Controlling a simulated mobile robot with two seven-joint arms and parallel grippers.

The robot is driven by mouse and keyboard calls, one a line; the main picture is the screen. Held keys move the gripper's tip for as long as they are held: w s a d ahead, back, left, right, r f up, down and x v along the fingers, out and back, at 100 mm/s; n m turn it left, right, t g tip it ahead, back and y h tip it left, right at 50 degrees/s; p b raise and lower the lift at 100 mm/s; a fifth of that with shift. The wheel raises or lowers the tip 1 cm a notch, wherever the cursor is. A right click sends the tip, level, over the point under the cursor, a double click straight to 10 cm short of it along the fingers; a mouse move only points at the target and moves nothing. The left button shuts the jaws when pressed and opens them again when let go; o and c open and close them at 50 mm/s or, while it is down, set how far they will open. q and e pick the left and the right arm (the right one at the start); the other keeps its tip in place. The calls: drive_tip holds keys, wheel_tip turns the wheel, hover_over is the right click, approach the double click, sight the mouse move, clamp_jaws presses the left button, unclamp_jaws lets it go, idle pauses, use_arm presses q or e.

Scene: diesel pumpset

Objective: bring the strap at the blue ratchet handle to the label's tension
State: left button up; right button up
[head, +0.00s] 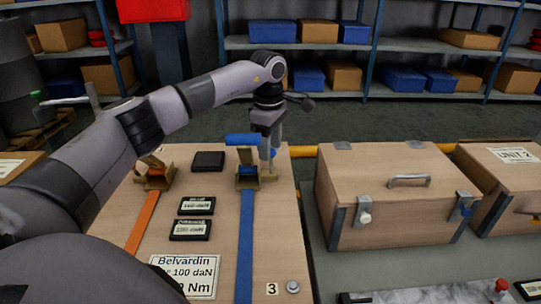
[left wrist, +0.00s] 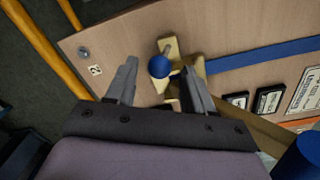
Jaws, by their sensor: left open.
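The ratchet (head: 247,180) with the blue handle (head: 243,140) sits at the far end of the blue strap (head: 246,240) on a wooden board. The handle's blue grip is raised, lying crosswise. My left gripper (head: 270,150) points down at the ratchet's right side. In the left wrist view its open fingers (left wrist: 158,85) stand either side of a round blue knob (left wrist: 158,67); I cannot tell whether they touch it. A blue cylinder, apparently the handle grip (left wrist: 300,158), is at lower right. The label (head: 187,277) reads "Belvardin" and "100 daN", partly hidden by my arm. My right gripper is not in view.
An orange strap (head: 141,222) with its own ratchet (head: 155,175) lies to the left. Two small dark readouts (head: 197,205) (head: 190,230), too small to read surely, sit between the straps. A wooden case (head: 385,185) stands to the right.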

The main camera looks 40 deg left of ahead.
sight(271, 162)
use_arm(q)
wheel_tip(271, 162, down, 2)
drive_tip(key=shift+f, duration=0.15)
drive_tip(key=shift+w+f, duration=0.1)
drive_tip(key=shift+f, duration=0.2)
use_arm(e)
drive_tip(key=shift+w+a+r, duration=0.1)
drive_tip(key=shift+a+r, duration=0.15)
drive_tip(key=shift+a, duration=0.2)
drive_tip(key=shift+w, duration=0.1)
use_arm(q)
clamp_jaws()
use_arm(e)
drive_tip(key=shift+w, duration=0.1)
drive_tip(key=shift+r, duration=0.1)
use_arm(q)
drive_tip(key=shift+s+d+r+t+y, duration=0.1)
drive_tip(key=shift+s+t+y, duration=0.1)
drive_tip(key=shift+t+y, duration=0.15)
drive_tip(key=shift+d, duration=0.1)
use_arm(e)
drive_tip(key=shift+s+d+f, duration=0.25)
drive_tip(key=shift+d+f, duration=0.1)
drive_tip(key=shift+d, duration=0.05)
